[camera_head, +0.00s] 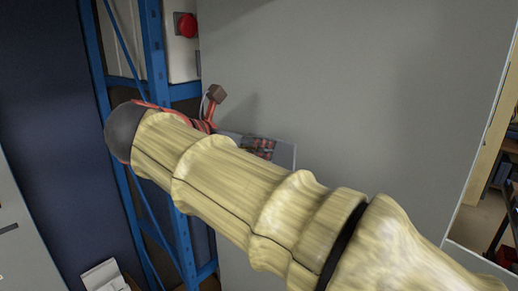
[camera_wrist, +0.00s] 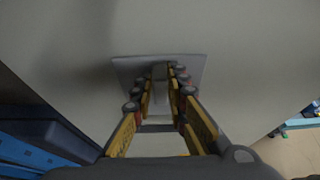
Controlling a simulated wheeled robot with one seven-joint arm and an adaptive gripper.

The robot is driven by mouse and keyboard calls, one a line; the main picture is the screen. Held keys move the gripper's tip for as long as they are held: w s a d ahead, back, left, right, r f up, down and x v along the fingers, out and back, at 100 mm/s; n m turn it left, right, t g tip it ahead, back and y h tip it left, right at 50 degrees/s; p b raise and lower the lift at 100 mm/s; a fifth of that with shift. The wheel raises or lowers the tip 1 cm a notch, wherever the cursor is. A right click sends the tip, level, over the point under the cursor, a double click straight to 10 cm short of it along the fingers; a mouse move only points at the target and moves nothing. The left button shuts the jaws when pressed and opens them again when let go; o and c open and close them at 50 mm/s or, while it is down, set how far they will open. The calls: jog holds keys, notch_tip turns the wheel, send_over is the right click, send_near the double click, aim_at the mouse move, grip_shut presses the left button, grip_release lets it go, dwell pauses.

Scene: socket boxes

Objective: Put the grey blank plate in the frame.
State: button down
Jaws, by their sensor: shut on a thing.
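The grey blank plate (camera_wrist: 130,66) is beyond my fingertips in the wrist view, its face spreading to both sides of them. My gripper (camera_wrist: 160,82) is shut on it; a small lighter part shows between the tips. In the head view the grey plate (camera_head: 286,155) shows past my arm, against the large grey wall surface, with the dark and reddish gripper (camera_head: 258,147) in front of it. My arm hides the plate's lower left part. I cannot make out the frame in either view. I cannot tell whether the plate touches the surface behind it.
A blue metal rack (camera_head: 154,60) stands left of the grey wall (camera_head: 370,110), with a red button (camera_head: 187,25) on a pale box. The rack also shows at lower left in the wrist view (camera_wrist: 45,143). Right of the wall is an opening with floor and shelving.

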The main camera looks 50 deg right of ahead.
jog(key=shift+f, duration=0.15)
jog(key=shift+f+b, duration=1.8)
jog(key=shift+b, duration=0.35)
jog(key=shift+f, duration=0.15)
jog(key=shift+f+b, duration=1.25)
jog(key=shift+b, duration=0.15)
jog(key=c, duration=1.7)
grip_release()
jog(key=v, duration=1.2)
